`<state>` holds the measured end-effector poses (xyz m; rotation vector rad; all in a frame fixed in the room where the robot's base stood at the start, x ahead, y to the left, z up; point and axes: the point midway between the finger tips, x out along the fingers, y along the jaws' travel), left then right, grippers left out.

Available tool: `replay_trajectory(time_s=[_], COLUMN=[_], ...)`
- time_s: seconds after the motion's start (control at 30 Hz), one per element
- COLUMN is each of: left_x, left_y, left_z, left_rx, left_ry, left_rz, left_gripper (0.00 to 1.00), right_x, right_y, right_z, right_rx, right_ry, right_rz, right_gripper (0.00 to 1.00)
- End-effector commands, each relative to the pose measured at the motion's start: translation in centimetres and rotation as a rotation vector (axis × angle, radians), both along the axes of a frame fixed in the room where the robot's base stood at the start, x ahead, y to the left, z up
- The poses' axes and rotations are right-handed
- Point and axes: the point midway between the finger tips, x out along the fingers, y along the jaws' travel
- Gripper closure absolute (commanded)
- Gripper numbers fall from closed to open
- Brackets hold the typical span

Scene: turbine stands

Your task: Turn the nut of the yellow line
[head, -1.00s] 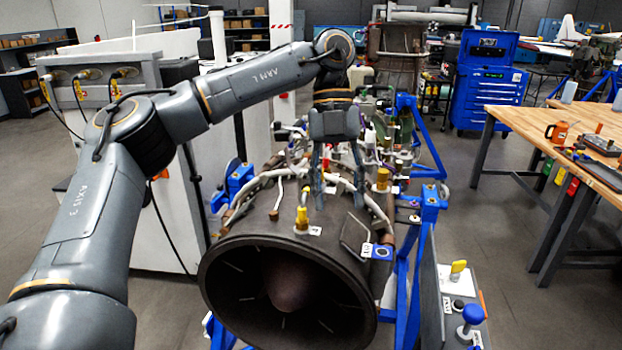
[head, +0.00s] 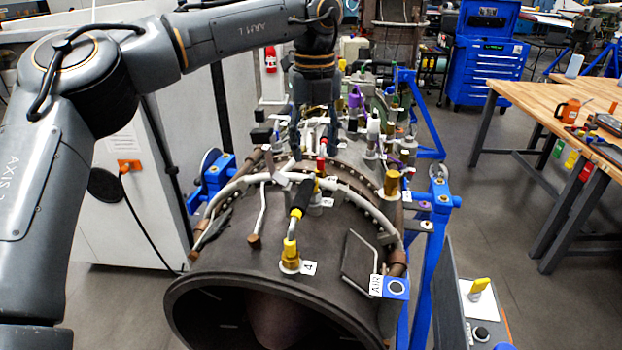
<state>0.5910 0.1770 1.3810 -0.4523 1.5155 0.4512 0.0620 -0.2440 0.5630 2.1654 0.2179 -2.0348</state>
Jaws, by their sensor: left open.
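A short line with yellow ends and a black middle (head: 303,197) stands on top of the dark engine casing (head: 235,255). Its lower end goes into a brass-yellow nut (head: 290,260) beside a small white label. A second yellow fitting (head: 391,183) stands at the casing's right side. My left gripper (head: 314,150) is open, fingers pointing down, above and behind the line's upper end. It appears apart from the lower nut, and its fingertips overlap the crowded fittings behind, so contact there cannot be told. My right gripper is not in view.
Blue stand frames (head: 432,240) flank the engine. Several pipes and fittings crowd its top behind the line. A wooden workbench (head: 540,105) stands at the right, a blue tool cabinet (head: 486,60) behind.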

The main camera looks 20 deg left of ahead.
Motion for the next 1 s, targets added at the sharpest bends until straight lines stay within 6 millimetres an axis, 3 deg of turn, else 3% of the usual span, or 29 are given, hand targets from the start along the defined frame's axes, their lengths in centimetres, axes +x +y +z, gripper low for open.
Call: replay_trajectory(time_s=[0.17,0.4,0.6,0.87,1.0], left_x=[-0.1,0.0,0.0,0.0,0.0], left_y=[0.1,0.1,0.1,0.1,0.1], left_z=[-3.6,-7.5,-8.9,-9.1,-9.1], left_rx=[0.001,0.001,-0.001,-0.001,-0.001], left_ry=[0.006,0.003,0.001,0.001,0.001], left_rz=[-0.001,0.001,0.001,0.001,0.001], left_gripper=[0.52,0.52,0.52,0.52,0.8], right_x=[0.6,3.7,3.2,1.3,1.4], right_y=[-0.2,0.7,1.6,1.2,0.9], right_z=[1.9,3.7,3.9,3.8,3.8], right_rx=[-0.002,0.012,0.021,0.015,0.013], right_ry=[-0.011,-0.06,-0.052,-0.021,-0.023], right_rz=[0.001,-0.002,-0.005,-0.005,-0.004], right_gripper=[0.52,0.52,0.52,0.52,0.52])
